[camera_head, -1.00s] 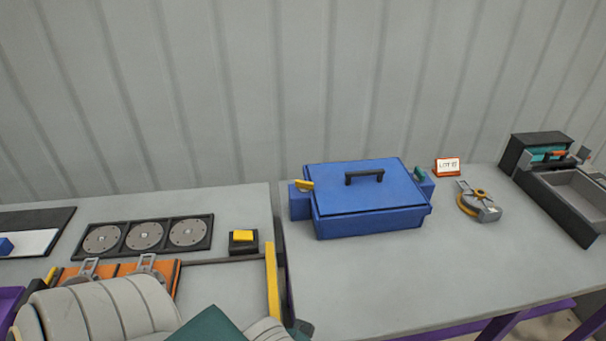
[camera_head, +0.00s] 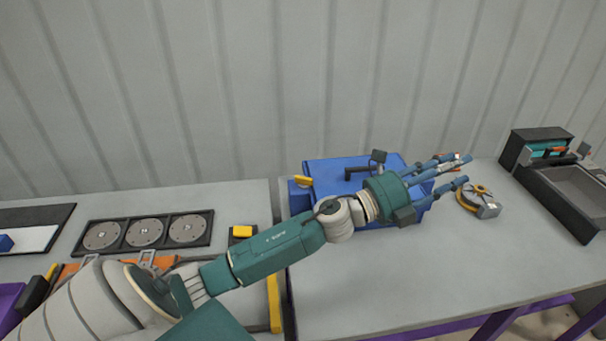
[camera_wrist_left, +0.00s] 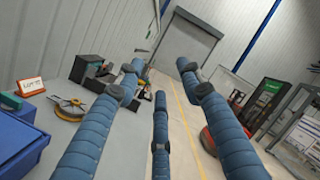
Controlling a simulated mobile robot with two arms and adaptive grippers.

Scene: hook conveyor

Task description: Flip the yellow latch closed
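The yellow latch (camera_head: 304,181) is at the upper left corner of the blue box (camera_head: 318,172) on the right-hand table. It tilts outward and up beside the box's left side. My left arm crosses in front of the box. My left gripper (camera_head: 457,170) is over the box's right side, well to the right of the yellow latch, with its fingers spread and empty. The left wrist view shows the open fingers (camera_wrist_left: 160,90) with the blue box (camera_wrist_left: 18,145) at the lower left. The green latch on the box's right side is hidden behind my gripper. My right gripper is not in view.
A small sign (camera_wrist_left: 29,86) and a round orange-and-grey device (camera_head: 480,201) stand right of the box. A black unit with a grey tray (camera_head: 575,190) is at the far right. A yellow button (camera_head: 242,231) is on the left table. The right table's front is clear.

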